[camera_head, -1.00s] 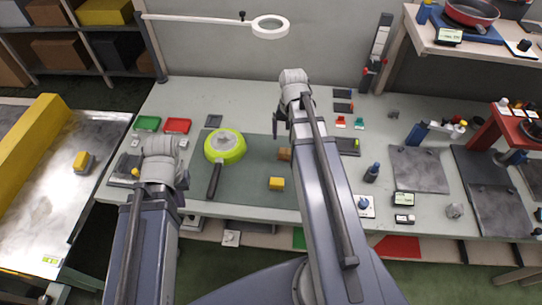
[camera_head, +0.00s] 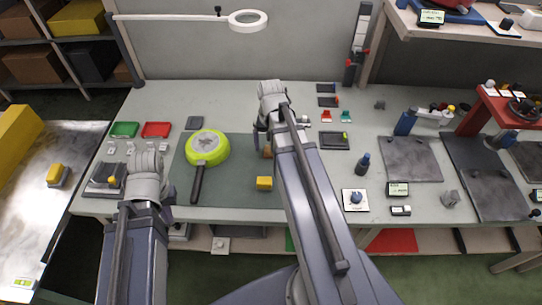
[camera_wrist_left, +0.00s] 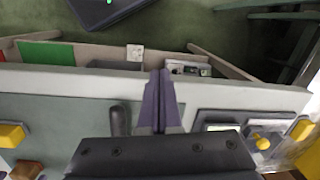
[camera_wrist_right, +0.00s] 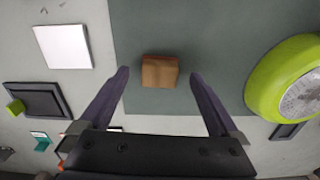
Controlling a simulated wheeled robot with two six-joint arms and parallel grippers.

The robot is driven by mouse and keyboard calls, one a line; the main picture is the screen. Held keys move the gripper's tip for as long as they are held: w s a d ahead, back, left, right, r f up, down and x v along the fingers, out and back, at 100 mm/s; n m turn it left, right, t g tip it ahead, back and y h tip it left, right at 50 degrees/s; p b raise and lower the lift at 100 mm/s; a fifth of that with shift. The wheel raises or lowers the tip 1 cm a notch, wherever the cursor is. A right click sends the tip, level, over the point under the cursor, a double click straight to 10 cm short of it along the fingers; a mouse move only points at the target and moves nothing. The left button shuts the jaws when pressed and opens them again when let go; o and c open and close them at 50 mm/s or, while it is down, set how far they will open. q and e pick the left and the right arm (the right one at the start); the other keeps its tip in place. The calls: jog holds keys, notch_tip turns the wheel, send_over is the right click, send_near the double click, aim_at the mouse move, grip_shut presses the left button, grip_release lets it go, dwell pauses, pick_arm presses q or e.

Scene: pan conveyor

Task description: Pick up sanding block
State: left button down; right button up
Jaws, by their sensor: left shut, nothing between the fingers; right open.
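A small brown block, which looks like the sanding block (camera_wrist_right: 160,71), lies on the dark green mat (camera_wrist_right: 180,25). In the head view the brown block (camera_head: 267,152) is partly hidden by my right arm. My right gripper (camera_wrist_right: 157,78) is open above the mat, with the block between its fingertips in the right wrist view and no finger visibly touching it. My left gripper (camera_wrist_left: 160,80) is shut and empty over the table's front edge. In the head view it is at the left (camera_head: 168,200), near the pan handle.
A lime-green pan (camera_head: 207,147) lies on the mat left of the brown block. A yellow block (camera_head: 264,183) lies just in front of it. Red and green trays (camera_head: 156,129) stand at the back left. A magnifier lamp (camera_head: 248,20) hangs above the back.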

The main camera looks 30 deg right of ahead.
notch_tip(320, 180, down, 2)
jog(key=shift+f+b, duration=0.1)
jog(key=shift+b, duration=0.45)
pick_arm(q)
jog(key=shift+f, duration=0.95)
pick_arm(e)
jog(key=c, duration=1.5)
jog(key=shift+r, duration=0.2)
